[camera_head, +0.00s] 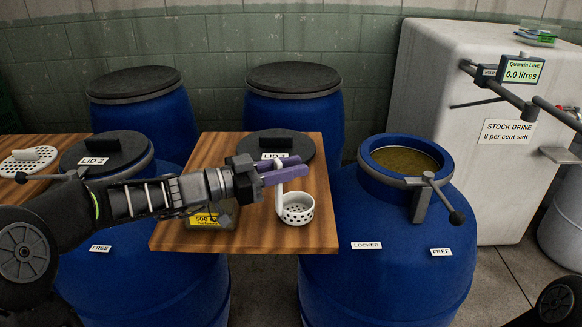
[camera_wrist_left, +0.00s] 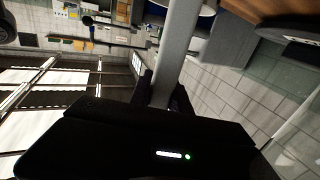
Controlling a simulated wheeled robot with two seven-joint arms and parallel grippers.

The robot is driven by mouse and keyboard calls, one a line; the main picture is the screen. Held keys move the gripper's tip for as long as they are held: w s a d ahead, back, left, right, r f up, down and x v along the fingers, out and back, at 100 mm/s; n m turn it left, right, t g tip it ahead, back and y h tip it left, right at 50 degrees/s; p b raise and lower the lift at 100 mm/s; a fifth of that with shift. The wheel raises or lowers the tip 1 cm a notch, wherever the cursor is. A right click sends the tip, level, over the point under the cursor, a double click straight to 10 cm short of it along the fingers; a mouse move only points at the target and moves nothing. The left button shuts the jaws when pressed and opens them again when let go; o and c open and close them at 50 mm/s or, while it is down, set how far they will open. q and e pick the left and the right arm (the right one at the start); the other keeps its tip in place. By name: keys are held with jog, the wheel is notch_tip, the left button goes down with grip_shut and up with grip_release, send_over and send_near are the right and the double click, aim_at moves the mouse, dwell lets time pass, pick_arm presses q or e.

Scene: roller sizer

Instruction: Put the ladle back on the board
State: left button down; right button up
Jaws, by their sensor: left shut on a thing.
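The white perforated ladle (camera_head: 297,209) has its cup over the right part of the wooden board (camera_head: 322,238), close to the surface; I cannot tell whether it touches. My left gripper (camera_head: 284,174), with purple fingers, comes in from the left over the board and is shut on the ladle's upright handle. In the left wrist view the pale grey handle (camera_wrist_left: 176,48) runs up from between the dark fingers (camera_wrist_left: 163,97). My right gripper is out of view.
LID 1 (camera_head: 285,143) lies at the board's back, and a yellow-labelled 500 container (camera_head: 207,219) sits under my left arm. An open blue barrel (camera_head: 385,250) with clamp handles stands right. LID 2 (camera_head: 100,147) and a white perforated disc (camera_head: 22,164) are left.

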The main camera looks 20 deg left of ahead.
pick_arm(q)
jog(key=shift+f+b, duration=0.15)
jog(key=shift+b, duration=0.15)
jog(key=c, duration=1.2)
grip_release()
jog(key=b+v, duration=0.1)
jog(key=v, duration=1.1)
jog(key=shift+r, duration=0.2)
jog(key=shift+s+f, duration=0.1)
